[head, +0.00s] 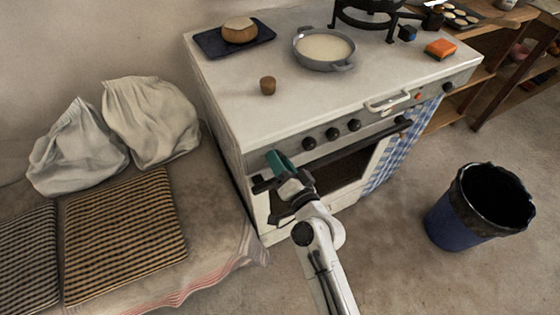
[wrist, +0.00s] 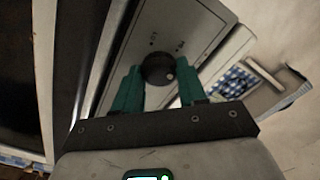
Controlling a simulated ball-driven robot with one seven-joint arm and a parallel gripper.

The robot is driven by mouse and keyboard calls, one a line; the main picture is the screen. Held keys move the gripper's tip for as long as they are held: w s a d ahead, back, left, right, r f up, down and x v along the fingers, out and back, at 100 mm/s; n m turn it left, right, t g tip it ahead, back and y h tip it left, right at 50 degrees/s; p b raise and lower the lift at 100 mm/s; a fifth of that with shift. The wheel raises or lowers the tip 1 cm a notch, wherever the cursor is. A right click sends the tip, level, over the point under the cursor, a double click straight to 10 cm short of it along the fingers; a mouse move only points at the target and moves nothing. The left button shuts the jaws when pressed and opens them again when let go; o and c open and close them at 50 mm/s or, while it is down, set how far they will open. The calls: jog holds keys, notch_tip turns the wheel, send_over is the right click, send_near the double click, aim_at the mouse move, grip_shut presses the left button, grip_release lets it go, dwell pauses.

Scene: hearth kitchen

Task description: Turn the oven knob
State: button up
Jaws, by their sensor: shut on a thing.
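The white oven (head: 243,115) stands in the middle of the head view, with a row of dark round knobs (head: 332,133) on its front panel. My gripper (head: 279,160) is at the left end of that panel, its green fingers pointing at it. In the wrist view a dark knob (wrist: 158,68) with a small pale dot sits between the two green fingers of my gripper (wrist: 160,86), which is shut on it. In the head view my gripper hides this knob.
A pan (head: 325,65), a dark board with bread (head: 238,38) and a small brown cup (head: 268,86) stand on the stove top. A checked towel (head: 390,150) hangs on the front. A blue bin (head: 458,222) stands right; cushioned bench (head: 125,235) left.

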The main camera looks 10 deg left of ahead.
jog(key=m, duration=0.5)
jog(key=shift+f, duration=0.1)
jog(key=shift+d, duration=0.1)
dwell(0.6)
jog(key=o, duration=1.1)
jog(key=shift+c, duration=0.2)
jog(key=v, duration=1)
jog(key=shift+s+d+b, duration=0.25)
jog(key=shift+s+b, duration=0.05)
jog(key=shift+b, duration=0.1)
